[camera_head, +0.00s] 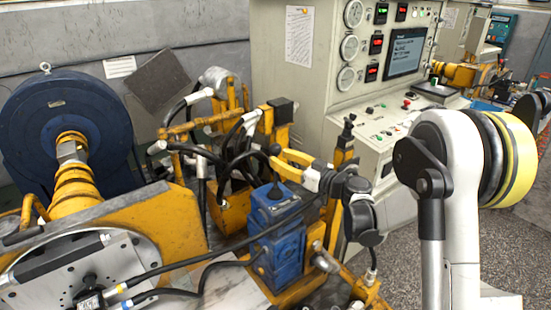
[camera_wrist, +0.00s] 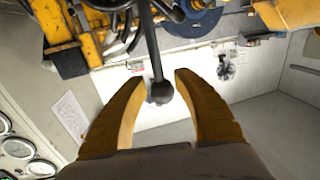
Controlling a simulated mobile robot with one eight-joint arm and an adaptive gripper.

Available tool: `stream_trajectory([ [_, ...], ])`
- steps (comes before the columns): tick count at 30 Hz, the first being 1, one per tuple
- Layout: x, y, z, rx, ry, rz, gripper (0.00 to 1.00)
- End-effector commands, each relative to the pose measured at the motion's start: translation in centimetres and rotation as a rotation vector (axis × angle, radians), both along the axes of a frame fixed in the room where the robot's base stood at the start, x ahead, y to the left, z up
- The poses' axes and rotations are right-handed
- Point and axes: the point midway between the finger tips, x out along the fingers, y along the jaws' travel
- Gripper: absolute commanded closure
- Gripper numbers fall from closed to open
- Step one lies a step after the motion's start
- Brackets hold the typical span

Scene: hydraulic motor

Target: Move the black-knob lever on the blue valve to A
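The blue valve (camera_head: 276,238) stands upright near the middle of the head view, on the yellow frame. My gripper (camera_head: 274,160) is above it, with its yellow fingers pointing left. In the wrist view a dark lever comes down from the top edge and ends in a black knob (camera_wrist: 160,92). My gripper (camera_wrist: 158,80) is open there, one finger on each side of the knob, with visible gaps to both. In the head view the lever is hard to make out among the hoses and fingers. No A marking is readable.
Black hoses (camera_head: 235,150) and yellow framework crowd the area left of my gripper. A control cabinet (camera_head: 290,75) with gauges stands behind. A large blue round housing (camera_head: 40,125) is at the left. Open floor (camera_head: 500,245) shows at the right.

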Motion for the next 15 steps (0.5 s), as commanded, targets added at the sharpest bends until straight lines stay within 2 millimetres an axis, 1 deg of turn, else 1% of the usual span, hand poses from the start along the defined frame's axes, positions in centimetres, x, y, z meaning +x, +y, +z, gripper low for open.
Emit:
stream_trajectory([
  [1, 0.5, 0.6, -0.2, 0.000, 0.000, 0.003, 0.65],
  [6, 1.6, 1.7, 0.0, 0.000, 0.000, 0.001, 0.65],
  [15, 1.9, 1.9, 0.1, 0.001, 0.001, 0.000, 0.65],
])
